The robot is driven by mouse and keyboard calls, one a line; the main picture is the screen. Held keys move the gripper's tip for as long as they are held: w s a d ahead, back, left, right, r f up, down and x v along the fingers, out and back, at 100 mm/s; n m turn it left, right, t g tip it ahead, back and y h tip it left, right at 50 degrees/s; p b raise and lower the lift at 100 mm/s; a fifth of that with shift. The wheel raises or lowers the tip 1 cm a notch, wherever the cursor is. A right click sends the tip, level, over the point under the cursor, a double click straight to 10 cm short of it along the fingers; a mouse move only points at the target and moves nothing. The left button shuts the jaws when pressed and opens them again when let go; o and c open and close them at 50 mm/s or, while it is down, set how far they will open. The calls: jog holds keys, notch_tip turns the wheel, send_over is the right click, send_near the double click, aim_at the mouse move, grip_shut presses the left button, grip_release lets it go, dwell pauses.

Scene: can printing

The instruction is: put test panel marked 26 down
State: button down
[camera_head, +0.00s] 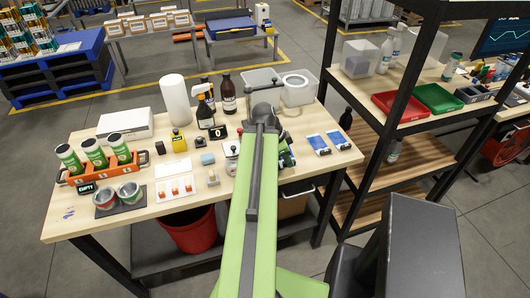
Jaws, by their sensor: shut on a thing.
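My green and grey arm (253,215) reaches from the bottom of the picture over the wooden table (160,204). Its far end, a dark joint (264,112), is above the table's back right part. My gripper's jaws are hidden behind the arm, and I cannot see what is between them. Two small blue and white panels (318,144) (338,140) with dark lower ends lie on the table, right of the arm. Their markings are too small to read, and no panel marked 26 can be made out. Small dark and green items (286,153) show partly beside the arm.
Left of the arm are an orange holder (102,171) with green cans, two cans on a dark mat (122,208), a white box (125,124) and bottles (229,96). A black-framed shelf (397,120) stands at right. Bare wood shows at the table's front left.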

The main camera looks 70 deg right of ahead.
jog(key=shift+w+d+r+p, duration=0.1)
jog(key=shift+w+r+p, duration=0.15)
jog(key=shift+p, duration=0.05)
jog(key=s+d+r+n+p, duration=0.1)
jog(key=s+d+r+p, duration=0.25)
jog(key=r+p, duration=0.45)
jog(key=w+f+b, duration=0.2)
jog(key=w, duration=0.1)
jog(key=w+a+f+b, duration=0.1)
jog(key=w+f+b, duration=0.1)
jog(key=w, duration=0.2)
jog(key=w+f+b, duration=0.3)
jog(key=shift+w+a, duration=0.15)
jog(key=shift+w, duration=0.2)
jog(key=shift+w+a+f, duration=0.1)
jog(key=shift+w+a, duration=0.05)
jog(key=shift+w, duration=0.4)
jog(key=shift+f+b, duration=2.6)
jog(key=shift+b, duration=0.15)
jog(key=c, duration=1.4)
grip_release()
